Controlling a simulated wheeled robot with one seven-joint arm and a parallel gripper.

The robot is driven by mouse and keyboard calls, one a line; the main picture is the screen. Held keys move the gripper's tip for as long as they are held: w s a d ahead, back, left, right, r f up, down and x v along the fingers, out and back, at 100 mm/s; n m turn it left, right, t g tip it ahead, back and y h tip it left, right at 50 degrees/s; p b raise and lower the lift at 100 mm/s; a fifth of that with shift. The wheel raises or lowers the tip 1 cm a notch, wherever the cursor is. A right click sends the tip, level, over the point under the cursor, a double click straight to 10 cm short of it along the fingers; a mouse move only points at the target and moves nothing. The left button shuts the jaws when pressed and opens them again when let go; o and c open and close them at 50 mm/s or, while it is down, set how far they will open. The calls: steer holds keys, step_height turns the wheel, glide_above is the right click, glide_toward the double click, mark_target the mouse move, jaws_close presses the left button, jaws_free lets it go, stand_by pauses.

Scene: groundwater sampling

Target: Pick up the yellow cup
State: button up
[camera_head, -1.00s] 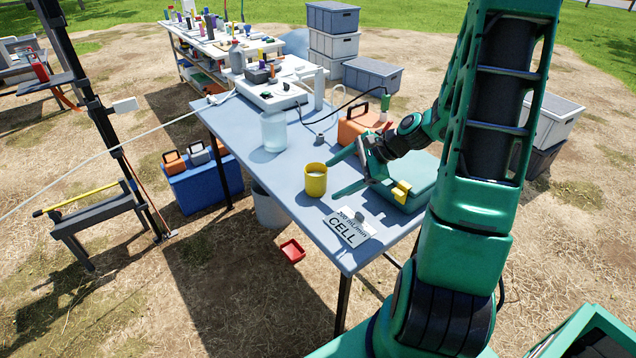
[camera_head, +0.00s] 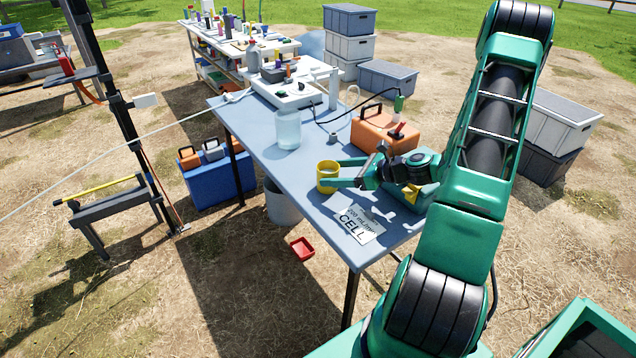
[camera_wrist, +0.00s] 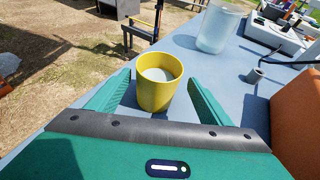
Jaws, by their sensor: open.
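The yellow cup (camera_head: 323,177) stands upright near the left edge of the blue-grey table (camera_head: 262,160). It looks to hold something pale inside. My gripper (camera_head: 345,172) is open and low over the table, its two green fingers reaching left toward the cup. In the wrist view, the cup (camera_wrist: 158,84) sits between the fingertips (camera_wrist: 160,90), with a gap showing on each side. The fingers are not closed on it.
A clear jar (camera_head: 287,129) stands farther back on the table. An orange case (camera_head: 372,128) stands close to the right of the cup; its side also shows in the wrist view (camera_wrist: 297,125). A white "CELL" card (camera_head: 357,224) lies in front.

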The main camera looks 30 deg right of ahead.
steer(key=shift+f+x, duration=0.15)
steer(key=shift+x, duration=1.7)
steer(key=shift+f+x, duration=0.1)
steer(key=shift+x, duration=1.8)
steer(key=shift+s+a, duration=0.1)
steer(key=shift+s, duration=0.1)
steer(key=c, duration=1.2)
